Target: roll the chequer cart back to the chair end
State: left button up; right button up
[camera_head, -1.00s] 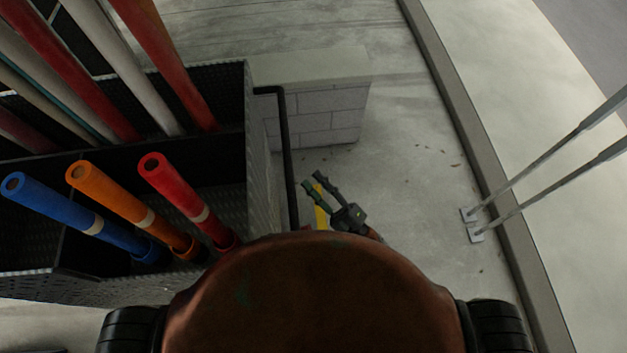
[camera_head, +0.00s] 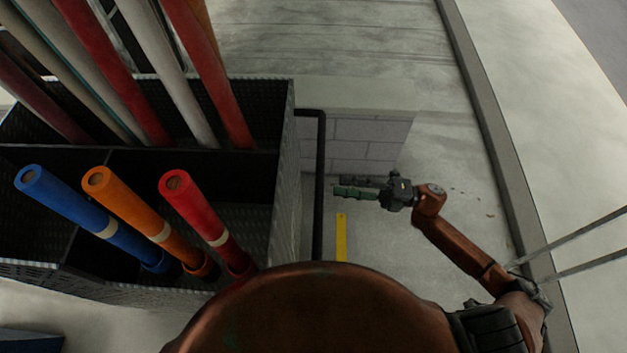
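The chequer cart (camera_head: 287,180) is a dark chequer-plate box at the left. Blue (camera_head: 75,210), orange (camera_head: 128,208) and red (camera_head: 198,205) tubes stand tilted in its near part, and several long poles lean in its far part. Its black bar handle (camera_head: 319,190) runs along the right side. My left gripper is out of view. No chair shows.
A low pale block wall (camera_head: 360,138) stands behind the handle. A yellow strip (camera_head: 341,238) lies on the floor right of the handle. A kerb (camera_head: 495,140) runs down the right, with two thin grey rods (camera_head: 580,233) crossing it. Concrete floor between is clear.

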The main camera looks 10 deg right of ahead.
aim_at(320, 184)
jog(key=x, duration=0.7)
jog(key=shift+a+p, duration=0.35)
jog(key=shift+p, duration=0.05)
jog(key=shift+c, duration=0.7)
grip_shut()
